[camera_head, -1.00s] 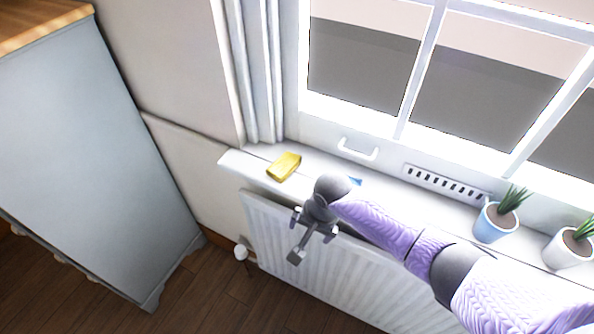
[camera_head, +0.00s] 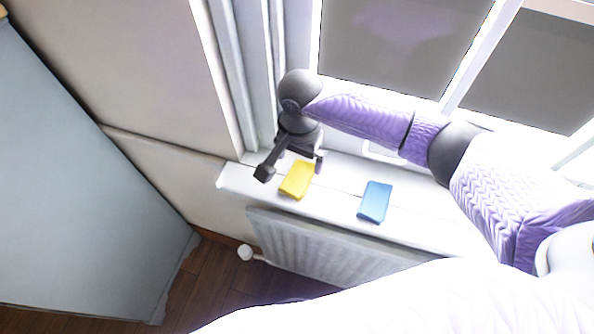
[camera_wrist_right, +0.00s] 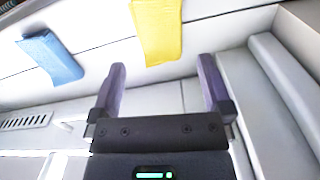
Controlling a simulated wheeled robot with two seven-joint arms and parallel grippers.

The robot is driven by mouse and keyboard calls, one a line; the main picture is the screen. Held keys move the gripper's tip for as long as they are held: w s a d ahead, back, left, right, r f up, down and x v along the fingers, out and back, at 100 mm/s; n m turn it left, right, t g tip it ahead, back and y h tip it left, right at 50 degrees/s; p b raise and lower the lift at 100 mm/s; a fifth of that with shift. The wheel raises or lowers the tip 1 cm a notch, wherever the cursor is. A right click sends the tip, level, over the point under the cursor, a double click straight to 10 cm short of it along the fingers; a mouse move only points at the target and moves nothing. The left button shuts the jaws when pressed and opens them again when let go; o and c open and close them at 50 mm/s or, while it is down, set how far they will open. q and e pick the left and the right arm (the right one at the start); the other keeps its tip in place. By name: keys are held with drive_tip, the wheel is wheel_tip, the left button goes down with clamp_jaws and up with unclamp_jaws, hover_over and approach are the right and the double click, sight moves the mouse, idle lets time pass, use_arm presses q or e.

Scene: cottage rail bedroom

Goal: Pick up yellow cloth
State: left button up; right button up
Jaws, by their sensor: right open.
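The yellow cloth (camera_head: 297,181) is a small folded piece lying flat on the white windowsill near its left end. It also shows at the top of the right wrist view (camera_wrist_right: 157,28), ahead of the fingertips. My right gripper (camera_head: 291,171) is over the sill at the cloth's back and left side. In the right wrist view my right gripper (camera_wrist_right: 162,72) has its two fingers wide apart with nothing between them, and the cloth lies beyond their tips. My left gripper is not in view.
A blue cloth (camera_head: 375,201) lies on the windowsill (camera_head: 338,193) to the right of the yellow one. The window and its handle are behind. A white radiator (camera_head: 320,250) hangs below the sill. A grey cabinet (camera_head: 70,190) stands at the left.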

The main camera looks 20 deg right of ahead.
sight(299, 174)
drive_tip(key=f+b, duration=0.1)
drive_tip(key=f, duration=0.2)
drive_tip(key=f+b, duration=0.1)
drive_tip(key=f, duration=0.1)
drive_tip(key=shift+s+a+f, duration=0.1)
drive_tip(key=shift+s+f, duration=0.1)
drive_tip(key=shift+f, duration=0.2)
drive_tip(key=shift+c, duration=0.7)
drive_tip(key=shift+r, duration=0.1)
drive_tip(key=c, duration=0.9)
